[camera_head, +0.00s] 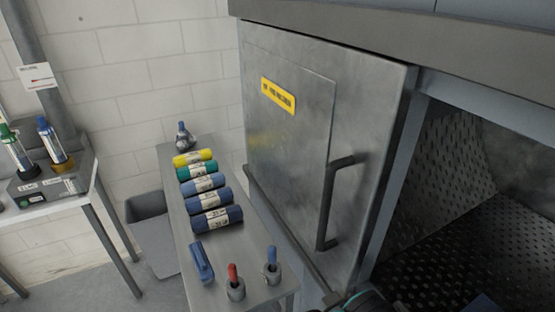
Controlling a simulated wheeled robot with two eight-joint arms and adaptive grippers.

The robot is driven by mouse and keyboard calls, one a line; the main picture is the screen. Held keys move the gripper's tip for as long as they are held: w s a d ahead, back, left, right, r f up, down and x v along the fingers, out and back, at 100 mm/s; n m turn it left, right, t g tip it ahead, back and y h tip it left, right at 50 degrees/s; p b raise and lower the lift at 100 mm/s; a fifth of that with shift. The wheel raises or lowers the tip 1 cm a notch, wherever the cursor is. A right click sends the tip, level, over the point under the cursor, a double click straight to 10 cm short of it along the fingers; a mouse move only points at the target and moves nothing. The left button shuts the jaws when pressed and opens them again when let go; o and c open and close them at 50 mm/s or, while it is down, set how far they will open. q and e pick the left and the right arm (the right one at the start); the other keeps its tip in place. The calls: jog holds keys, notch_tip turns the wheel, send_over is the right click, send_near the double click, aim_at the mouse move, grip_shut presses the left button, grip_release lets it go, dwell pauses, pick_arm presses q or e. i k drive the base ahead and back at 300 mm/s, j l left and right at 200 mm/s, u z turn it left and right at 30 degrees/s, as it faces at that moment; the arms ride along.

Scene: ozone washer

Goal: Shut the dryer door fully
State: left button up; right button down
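The dryer door (285,130) is a grey metal panel with a yellow label (278,95) in the middle of the head view. A dark bar handle (328,205) stands upright near its right side. To the right of the door's edge, the opening is uncovered and shows a dark perforated interior (460,225). I cannot tell from this view whether the door slides or swings. A dark rounded part, probably of my arm, shows at the bottom edge below the handle, and nothing is seen touching the handle.
A narrow metal table (180,240) left of the door holds several rolled bundles (206,184), a blue object (201,262) and small holders with red and blue items. Another table (40,205) with bottles is at far left.

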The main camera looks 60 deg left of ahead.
aim_at(325, 119)
jog(key=k+u, duration=0.1)
jog(key=u, duration=0.35)
jog(key=k+u, duration=0.1)
jog(key=u, duration=0.35)
jog(key=k+u, duration=0.1)
jog(key=u, duration=1)
